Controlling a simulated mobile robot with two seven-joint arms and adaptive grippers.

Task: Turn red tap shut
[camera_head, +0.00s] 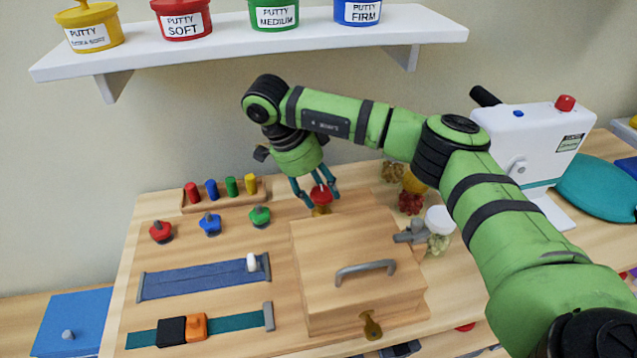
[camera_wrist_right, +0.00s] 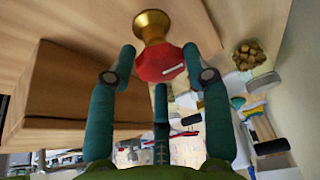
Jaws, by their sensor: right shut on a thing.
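The red tap (camera_head: 321,196) stands at the back of the wooden board, just behind the wooden box. In the right wrist view its red handle (camera_wrist_right: 160,66) carries a white mark and sits on a brass stem. My right gripper (camera_head: 316,190) reaches down from above with its teal fingers at the red handle. In the right wrist view, the fingers (camera_wrist_right: 160,85) are on both sides of the handle and shut on it, with a third finger below. My left gripper is not in view.
The wooden box (camera_head: 340,250) with a grey handle stands in front of the tap. A shelf (camera_head: 250,48) with putty tubs hangs above. Coloured pegs (camera_head: 211,190) stand left.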

